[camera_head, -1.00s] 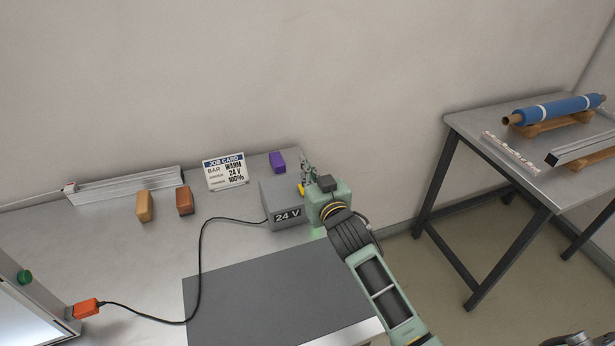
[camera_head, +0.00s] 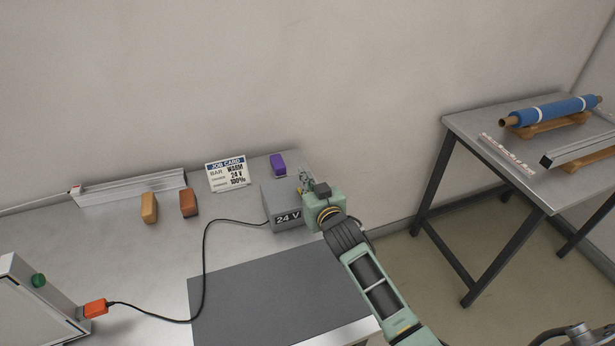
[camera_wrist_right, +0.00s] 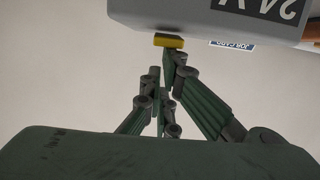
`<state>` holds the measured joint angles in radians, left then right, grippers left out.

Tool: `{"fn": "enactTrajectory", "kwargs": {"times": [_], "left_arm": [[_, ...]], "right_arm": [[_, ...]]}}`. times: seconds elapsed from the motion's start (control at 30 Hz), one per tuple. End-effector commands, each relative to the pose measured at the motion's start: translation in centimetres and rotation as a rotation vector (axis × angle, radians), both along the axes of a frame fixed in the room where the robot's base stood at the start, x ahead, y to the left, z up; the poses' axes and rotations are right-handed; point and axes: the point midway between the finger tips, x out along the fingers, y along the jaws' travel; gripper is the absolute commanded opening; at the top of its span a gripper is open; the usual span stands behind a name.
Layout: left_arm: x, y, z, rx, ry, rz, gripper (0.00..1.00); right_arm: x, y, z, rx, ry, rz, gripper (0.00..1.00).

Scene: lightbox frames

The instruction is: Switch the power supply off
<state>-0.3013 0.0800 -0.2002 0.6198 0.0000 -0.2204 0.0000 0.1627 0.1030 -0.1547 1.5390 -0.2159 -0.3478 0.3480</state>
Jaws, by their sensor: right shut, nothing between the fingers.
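The power supply (camera_head: 283,207) is a grey box marked 24 V at the right end of the metal bench. Its yellow switch (camera_wrist_right: 169,40) shows at the box's edge in the right wrist view; in the head view I cannot make it out behind my gripper. My right gripper (camera_head: 305,180) is at the box's right side, shut and empty. In the wrist view its fingertips (camera_wrist_right: 172,62) are right at the switch; I cannot tell whether they touch. The light box (camera_head: 35,310) at the lower left has a dull, unlit-looking panel.
A black cable with an orange plug (camera_head: 95,308) joins the supply and light box. A job card (camera_head: 228,175), a purple block (camera_head: 278,164) and brown blocks (camera_head: 188,203) stand nearby. A dark mat (camera_head: 265,295) lies in front. A second table (camera_head: 470,125) is at right.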

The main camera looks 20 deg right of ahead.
Motion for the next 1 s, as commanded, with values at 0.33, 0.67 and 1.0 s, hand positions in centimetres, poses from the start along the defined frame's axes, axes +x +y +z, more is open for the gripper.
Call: {"fn": "enactTrajectory", "kwargs": {"times": [0.33, 0.67, 1.0], "left_arm": [[0.3, 0.0, 0.6, 0.0, -0.004, 0.0, 0.4], [0.2, 0.0, 2.8, 0.0, -0.003, 0.0, 0.4], [0.1, 0.0, 1.6, 0.001, -0.001, 0.0, 0.4]], "right_arm": [[0.1, -0.1, 0.7, 0.0, -0.002, -0.001, 0.0], [-0.3, -0.5, 4.2, 0.001, -0.003, 0.0, 0.0], [-5.6, -0.6, 6.5, 0.001, -0.005, 0.0, 0.0]]}}
